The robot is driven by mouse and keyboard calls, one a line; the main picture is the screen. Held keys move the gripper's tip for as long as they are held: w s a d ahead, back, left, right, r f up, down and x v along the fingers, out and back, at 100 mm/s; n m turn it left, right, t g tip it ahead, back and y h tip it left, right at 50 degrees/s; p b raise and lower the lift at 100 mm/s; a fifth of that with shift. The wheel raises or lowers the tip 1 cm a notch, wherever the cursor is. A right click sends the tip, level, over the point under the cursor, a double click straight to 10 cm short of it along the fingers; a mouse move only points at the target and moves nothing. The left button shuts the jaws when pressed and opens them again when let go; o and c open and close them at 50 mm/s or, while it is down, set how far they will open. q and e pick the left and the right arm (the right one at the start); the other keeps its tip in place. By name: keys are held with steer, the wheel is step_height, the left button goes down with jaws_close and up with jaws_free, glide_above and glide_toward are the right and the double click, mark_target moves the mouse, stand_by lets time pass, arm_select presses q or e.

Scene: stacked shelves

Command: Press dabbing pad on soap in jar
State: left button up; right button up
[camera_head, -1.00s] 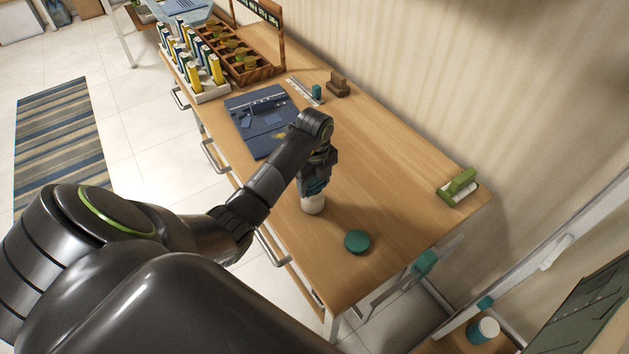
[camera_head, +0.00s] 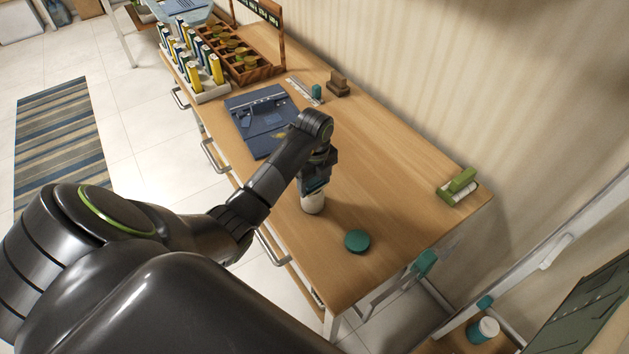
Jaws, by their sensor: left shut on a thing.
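A white jar (camera_head: 312,204) stands upright on the wooden desk near its front edge. My left gripper (camera_head: 315,186) points down directly over the jar mouth, shut on a small teal thing, apparently the dabbing pad. The fingers hide most of the pad, and I cannot tell whether it touches the soap. The soap inside the jar is hidden. A round teal lid (camera_head: 356,241) lies flat on the desk to the right of the jar. My right gripper is not in view.
A dark blue folder-like mat (camera_head: 262,142) lies behind the gripper. Yellow and blue tubes (camera_head: 200,70) and a wooden rack (camera_head: 245,65) stand farther back. The desk between the lid and roller is clear.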

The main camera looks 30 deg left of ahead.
arm_select(q)
steer(key=shift+r, duration=0.1)
step_height(320, 180, up, 7)
steer(key=p, duration=0.6)
stand_by(0.6)
